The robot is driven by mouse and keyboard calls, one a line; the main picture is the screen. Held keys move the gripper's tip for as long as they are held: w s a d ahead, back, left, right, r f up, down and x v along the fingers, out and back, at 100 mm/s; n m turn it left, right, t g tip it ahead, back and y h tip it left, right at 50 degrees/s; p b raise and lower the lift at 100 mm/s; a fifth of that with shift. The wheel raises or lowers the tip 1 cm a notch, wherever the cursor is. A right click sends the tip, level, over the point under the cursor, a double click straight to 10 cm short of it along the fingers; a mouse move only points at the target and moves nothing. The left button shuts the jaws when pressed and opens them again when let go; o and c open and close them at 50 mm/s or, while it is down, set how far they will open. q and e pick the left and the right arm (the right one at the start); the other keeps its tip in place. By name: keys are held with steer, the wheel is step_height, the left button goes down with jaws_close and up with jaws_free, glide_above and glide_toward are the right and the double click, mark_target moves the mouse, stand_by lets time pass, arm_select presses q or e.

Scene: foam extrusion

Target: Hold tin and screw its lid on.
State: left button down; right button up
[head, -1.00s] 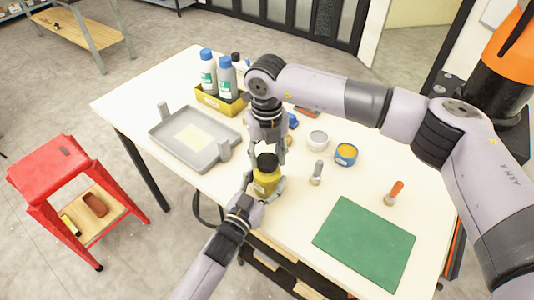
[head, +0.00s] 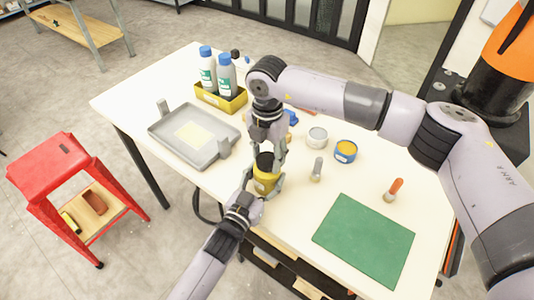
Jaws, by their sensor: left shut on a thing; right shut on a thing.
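A yellow tin (head: 263,184) stands upright near the table's front edge, with a black lid (head: 265,160) on top. My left gripper (head: 264,188) is shut around the tin's body from the front. My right gripper (head: 267,156) comes down from above with its fingers on either side of the black lid and is shut on it. The fingers partly hide the lid, and I cannot tell how tightly it sits on the tin.
A grey tray (head: 165,137) lies to the left, and a yellow box (head: 222,103) with bottles stands behind. A white tin (head: 317,138), a blue tin (head: 345,151), brushes and a green mat (head: 363,240) lie to the right. A red stool (head: 45,168) stands at left.

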steer(key=m, duration=0.8)
steer(key=shift+m, duration=1.1)
steer(key=m, duration=0.3)
steer(key=shift+s+a+f+m, duration=0.1)
steer(key=shift+s+a+m, duration=0.1)
steer(key=shift+m, duration=0.2)
steer(key=shift+d+m, duration=0.2)
steer(key=shift+m, duration=0.7)
steer(key=shift+w, duration=0.1)
steer(key=o, duration=0.9)
